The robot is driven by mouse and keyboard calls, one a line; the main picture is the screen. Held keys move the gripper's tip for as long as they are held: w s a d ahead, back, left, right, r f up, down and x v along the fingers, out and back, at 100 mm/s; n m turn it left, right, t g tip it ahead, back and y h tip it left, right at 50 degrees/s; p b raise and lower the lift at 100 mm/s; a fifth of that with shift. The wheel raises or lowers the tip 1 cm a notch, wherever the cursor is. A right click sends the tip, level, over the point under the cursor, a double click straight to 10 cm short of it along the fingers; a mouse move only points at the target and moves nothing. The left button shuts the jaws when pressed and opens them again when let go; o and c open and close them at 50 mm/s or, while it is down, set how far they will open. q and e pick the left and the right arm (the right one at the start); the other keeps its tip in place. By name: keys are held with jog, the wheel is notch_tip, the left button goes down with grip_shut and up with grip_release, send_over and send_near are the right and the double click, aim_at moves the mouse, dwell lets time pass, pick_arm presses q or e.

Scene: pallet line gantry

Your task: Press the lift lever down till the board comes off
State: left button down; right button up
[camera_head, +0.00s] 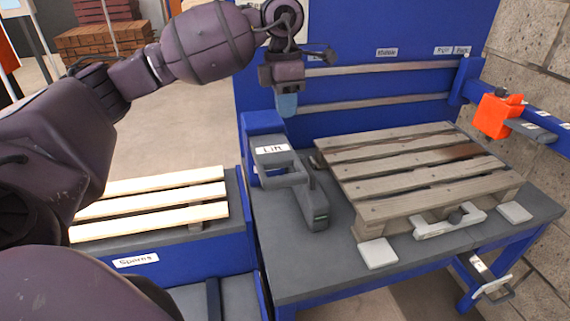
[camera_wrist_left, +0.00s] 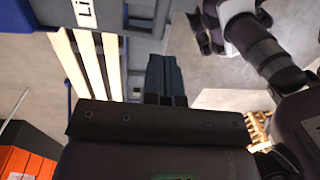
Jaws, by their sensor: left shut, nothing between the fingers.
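The lift lever (camera_head: 315,206) is a grey bar with a loop handle beside a blue block marked "Lift", on the left of the grey bench. The wooden pallet (camera_head: 385,189) lies to its right on the bench. One of its boards (camera_head: 462,153) has a darker brown stretch. My left gripper (camera_head: 287,104) hangs above and behind the lever, pointing down, apart from it. Its fingers are shut and empty. The wrist view shows the fingers (camera_wrist_left: 165,82) and part of the Lift label (camera_wrist_left: 86,12).
Pale spare boards (camera_head: 150,205) lie on the lower bench marked "Spares" at left. A blue back panel (camera_head: 400,30) with rails stands behind. An orange clamp (camera_head: 495,116) sits on a blue beam at right. White pads (camera_head: 378,253) lie at the pallet's front.

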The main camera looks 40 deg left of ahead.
aim_at(286, 175)
pick_arm(q)
jog(key=shift+s+a+f, duration=0.1)
jog(key=shift+s, duration=0.1)
pick_arm(e)
jog(key=shift+w+r, duration=0.4)
jog(key=shift+w, duration=0.05)
pick_arm(q)
jog(key=f, duration=0.8)
jog(key=s+d+f, duration=0.1)
jog(key=f, duration=0.3)
jog(key=shift+p, duration=0.35)
jog(key=shift+f, duration=0.85)
pick_arm(e)
jog(key=shift+w+a+r, duration=0.1)
jog(key=shift+w+r, duration=0.05)
jog(key=shift+r, duration=0.35)
